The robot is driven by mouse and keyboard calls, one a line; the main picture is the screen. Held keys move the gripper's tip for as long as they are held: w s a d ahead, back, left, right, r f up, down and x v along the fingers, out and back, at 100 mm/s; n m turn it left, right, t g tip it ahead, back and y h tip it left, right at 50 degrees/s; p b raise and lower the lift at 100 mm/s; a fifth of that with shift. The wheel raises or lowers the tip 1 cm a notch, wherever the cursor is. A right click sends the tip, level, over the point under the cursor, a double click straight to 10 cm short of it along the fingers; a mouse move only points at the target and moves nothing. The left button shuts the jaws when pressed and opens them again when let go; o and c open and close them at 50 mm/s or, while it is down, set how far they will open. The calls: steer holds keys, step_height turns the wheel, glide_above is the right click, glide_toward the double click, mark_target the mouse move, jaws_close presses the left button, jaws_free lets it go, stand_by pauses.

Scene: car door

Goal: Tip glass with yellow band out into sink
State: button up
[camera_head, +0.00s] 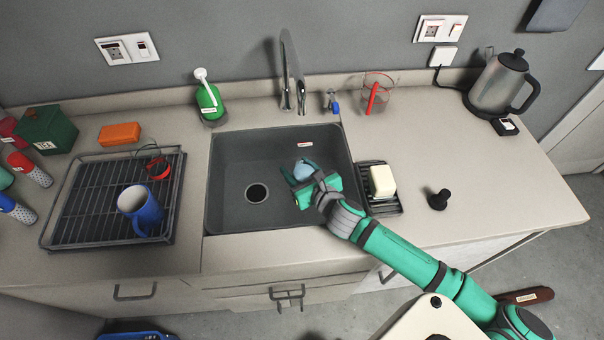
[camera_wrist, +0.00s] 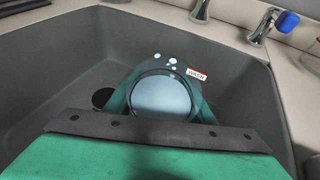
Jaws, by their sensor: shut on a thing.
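My gripper (camera_head: 300,175) reaches over the right part of the dark grey sink (camera_head: 228,165) and is shut on a round glass (camera_head: 303,168). In the wrist view the glass (camera_wrist: 162,96) sits between the green fingers, with a dark circular rim around a pale blue-grey face. I cannot tell whether that face is liquid or the glass's base. No yellow band shows on it; its sides are mostly hidden by my gripper. The sink drain (camera_head: 257,193) is to the left of my gripper; it also shows in the wrist view (camera_wrist: 102,97).
The tap (camera_head: 291,75) stands behind the sink. A soap bar (camera_head: 382,181) on a black rack is right of the sink. A drying rack (camera_head: 90,200) with a blue mug (camera_head: 140,210) is left. The sink's left half is clear.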

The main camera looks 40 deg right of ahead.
steer(key=shift+d, duration=0.1)
stand_by(0.4)
steer(key=shift+r+g, duration=0.1)
steer(key=shift+g, duration=0.5)
steer(key=shift+w+g+y, duration=0.1)
steer(key=shift+g+y, duration=0.3)
steer(key=shift+g, duration=1.3)
